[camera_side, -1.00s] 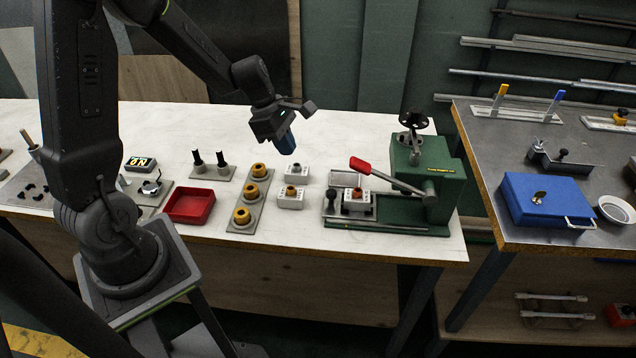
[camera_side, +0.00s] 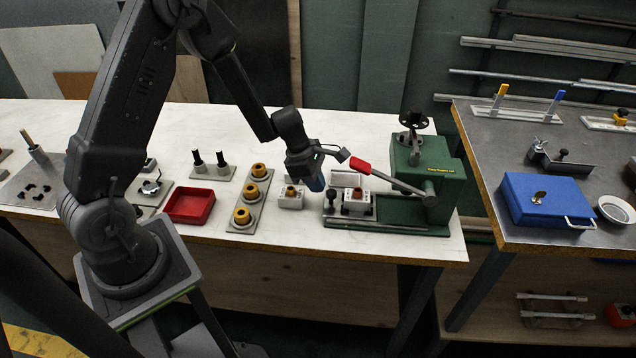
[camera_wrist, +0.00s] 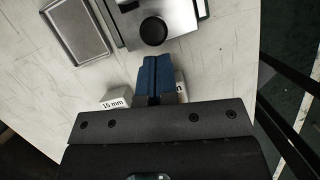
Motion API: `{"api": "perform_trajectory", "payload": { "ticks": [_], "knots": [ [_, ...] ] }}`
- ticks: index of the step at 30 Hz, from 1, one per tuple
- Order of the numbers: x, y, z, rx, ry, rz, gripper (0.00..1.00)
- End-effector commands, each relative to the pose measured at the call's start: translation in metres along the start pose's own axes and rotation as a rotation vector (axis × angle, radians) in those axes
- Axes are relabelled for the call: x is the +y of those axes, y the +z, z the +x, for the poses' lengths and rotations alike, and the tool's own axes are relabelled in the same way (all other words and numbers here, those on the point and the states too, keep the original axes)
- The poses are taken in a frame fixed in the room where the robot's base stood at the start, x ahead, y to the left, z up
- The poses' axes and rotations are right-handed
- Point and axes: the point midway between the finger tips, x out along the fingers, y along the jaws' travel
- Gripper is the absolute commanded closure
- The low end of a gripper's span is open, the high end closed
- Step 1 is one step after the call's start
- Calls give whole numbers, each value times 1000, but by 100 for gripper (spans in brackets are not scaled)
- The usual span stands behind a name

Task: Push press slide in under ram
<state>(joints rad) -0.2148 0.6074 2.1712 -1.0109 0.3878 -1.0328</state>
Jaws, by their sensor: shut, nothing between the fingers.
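The green press (camera_side: 425,170) stands at the right end of the white bench, with a red-handled lever (camera_side: 361,165). Its slide is drawn out to the left; the slide's black knob (camera_side: 332,196) is at its left end. A white block with a copper-coloured part (camera_side: 356,196) sits on the slide. My gripper (camera_side: 316,185) is shut and empty, with blue fingers pointing down just left of the knob. In the wrist view, the fingers (camera_wrist: 155,70) lie close to the round black knob (camera_wrist: 153,31) on the slide's metal plate (camera_wrist: 178,17). I cannot tell whether they touch.
White blocks (camera_side: 290,201) stand by the gripper; one marked 15 mm (camera_wrist: 115,99) shows in the wrist view. A shallow grey tray (camera_wrist: 78,30) lies behind the slide. A plate of yellow rings (camera_side: 230,225) and a red bin (camera_side: 175,206) are farther left.

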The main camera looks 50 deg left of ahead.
Motion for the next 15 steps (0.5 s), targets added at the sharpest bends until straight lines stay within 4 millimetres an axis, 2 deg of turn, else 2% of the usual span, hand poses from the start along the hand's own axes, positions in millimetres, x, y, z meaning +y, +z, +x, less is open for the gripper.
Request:
{"api": "perform_trajectory", "payload": {
  "ticks": [15],
  "knots": [
    [1, 11, 4, 0, -1, 3, 100]
  ]
}}
